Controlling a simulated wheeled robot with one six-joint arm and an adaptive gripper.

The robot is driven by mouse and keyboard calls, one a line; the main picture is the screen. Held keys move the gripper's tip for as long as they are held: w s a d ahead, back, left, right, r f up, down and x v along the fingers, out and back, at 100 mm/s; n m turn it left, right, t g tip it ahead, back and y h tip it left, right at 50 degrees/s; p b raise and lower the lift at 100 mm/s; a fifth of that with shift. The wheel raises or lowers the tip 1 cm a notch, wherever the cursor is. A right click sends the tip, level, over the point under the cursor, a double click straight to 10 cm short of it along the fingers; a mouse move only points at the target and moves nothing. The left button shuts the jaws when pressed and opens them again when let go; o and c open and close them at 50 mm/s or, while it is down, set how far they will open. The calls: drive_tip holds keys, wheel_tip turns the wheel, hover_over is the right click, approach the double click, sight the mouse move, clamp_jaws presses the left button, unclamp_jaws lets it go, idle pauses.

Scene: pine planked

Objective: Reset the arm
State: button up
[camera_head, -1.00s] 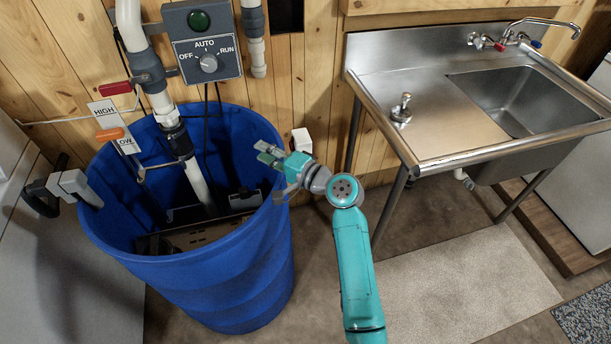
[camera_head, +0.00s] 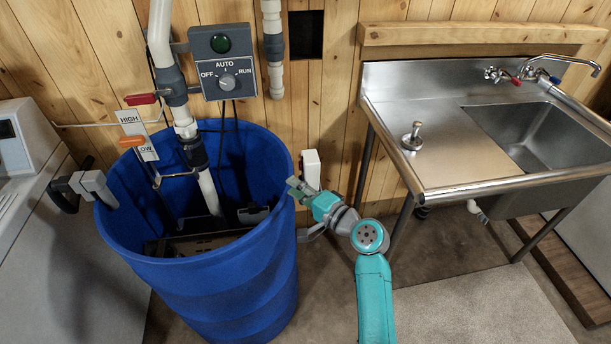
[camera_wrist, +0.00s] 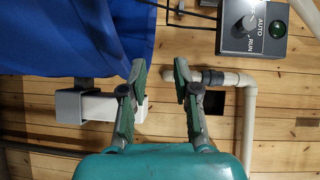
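My teal arm reaches up from the bottom of the head view. My gripper (camera_head: 297,188) is at the right rim of the blue barrel (camera_head: 225,270), pointing up and left. In the wrist view my gripper (camera_wrist: 159,67) has its two green-padded fingers spread apart, with nothing between them. The barrel also shows in the wrist view (camera_wrist: 50,35), beyond and left of the fingers. A white and grey fitting (camera_wrist: 100,106) appears behind the left finger. I cannot tell from the head view whether the gripper touches the rim.
A grey control box (camera_head: 224,62) with a knob and green lamp hangs above the barrel. White pipe (camera_head: 160,30) runs down into it. A steel sink (camera_head: 545,130) stands at right on metal legs. Open floor (camera_head: 470,310) lies right of my arm.

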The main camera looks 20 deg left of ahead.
drive_tip(key=s+d+f+m+t+h, duration=0.1)
drive_tip(key=s+d+f+t+h, duration=0.2)
drive_tip(key=d+f, duration=0.4)
drive_tip(key=s+d+f+m+t+h, duration=0.1)
drive_tip(key=s+d+f+h, duration=0.1)
drive_tip(key=s+d+f, duration=0.4)
drive_tip(key=s+d+f+t+h, duration=0.1)
drive_tip(key=s+d+f+h, duration=0.1)
drive_tip(key=s+d+f, duration=0.4)
drive_tip(key=s+d+f+t+h, duration=0.1)
drive_tip(key=s+d+h, duration=0.15)
drive_tip(key=d, duration=0.55)
drive_tip(key=s+d+r+n+t+h, duration=0.15)
drive_tip(key=s+d, duration=0.25)
drive_tip(key=s, duration=0.4)
drive_tip(key=s+d+r+n+h, duration=0.1)
drive_tip(key=s+d+r+h, duration=0.15)
drive_tip(key=s+d, duration=0.35)
drive_tip(key=s+d+r+n+t+h, duration=0.1)
drive_tip(key=s+d+r+h, duration=0.15)
drive_tip(key=s, duration=0.65)
drive_tip(key=s+d+r+n, duration=0.1)
drive_tip(key=s+r+n, duration=0.1)
drive_tip(key=s+r, duration=0.4)
wheel_tip(320, 180, up, 3)
drive_tip(key=shift+s+d+f, duration=0.2)
drive_tip(key=shift+s+d, duration=0.1)
drive_tip(key=shift+d, duration=0.1)
drive_tip(key=shift+a, duration=0.1)
